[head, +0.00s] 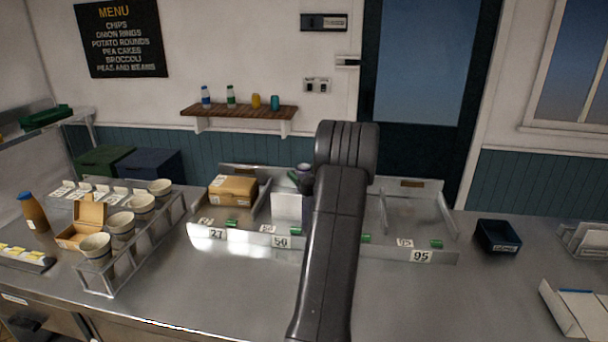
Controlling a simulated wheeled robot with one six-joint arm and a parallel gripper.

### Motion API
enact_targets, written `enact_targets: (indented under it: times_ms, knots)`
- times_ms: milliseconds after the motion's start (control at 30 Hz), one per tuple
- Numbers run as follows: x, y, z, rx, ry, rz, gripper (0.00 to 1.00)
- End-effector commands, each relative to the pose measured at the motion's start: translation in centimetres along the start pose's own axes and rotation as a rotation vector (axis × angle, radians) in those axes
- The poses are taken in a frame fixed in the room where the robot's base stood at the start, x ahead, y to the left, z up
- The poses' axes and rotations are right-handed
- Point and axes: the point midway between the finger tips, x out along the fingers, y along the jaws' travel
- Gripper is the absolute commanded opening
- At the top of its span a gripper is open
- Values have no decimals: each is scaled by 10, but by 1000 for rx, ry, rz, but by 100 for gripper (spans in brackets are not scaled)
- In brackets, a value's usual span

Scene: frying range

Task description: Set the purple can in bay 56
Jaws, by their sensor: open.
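A cardboard box (233,190) sits in the left bay and a white panel (287,207) stands in the bay beside it. A cup rack (97,283) is at left, a dark blue tray (498,237) at right. The counter's front middle is clear.

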Motion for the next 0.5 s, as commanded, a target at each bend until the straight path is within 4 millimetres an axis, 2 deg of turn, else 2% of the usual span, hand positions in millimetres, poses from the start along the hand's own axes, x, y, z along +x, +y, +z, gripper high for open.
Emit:
enact_targets:
  times_ms: [167, 500]
  knots:
    - [-28, -1, -1, -1, 0, -3, 69]
    - [-98, -1, -1, 0, 0, -2, 69]
